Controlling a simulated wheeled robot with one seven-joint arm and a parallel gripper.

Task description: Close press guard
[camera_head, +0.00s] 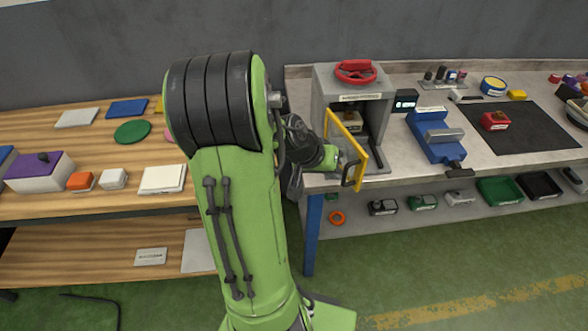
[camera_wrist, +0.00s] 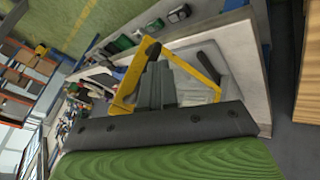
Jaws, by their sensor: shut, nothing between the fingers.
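The press (camera_head: 330,88) is a grey box with a red handwheel (camera_head: 356,70) on top, on the workbench. Its guard (camera_head: 345,140) is a yellow frame that stands swung out from the open front, at an angle. A dark handle (camera_head: 350,173) sits at the guard's outer edge. My gripper (camera_head: 346,168) is at the left side of the guard, close to the handle. In the wrist view my gripper (camera_wrist: 158,68) is shut and empty, with the yellow guard (camera_wrist: 128,82) right around its tips. I cannot tell whether the fingers touch the guard.
A blue vise (camera_head: 432,132) stands right of the press, with a black mat (camera_head: 530,130) beyond it. A wooden table (camera_head: 60,205) with blocks and plates is at left. Bins (camera_head: 498,190) sit on the shelf below. Green floor in front is mostly clear.

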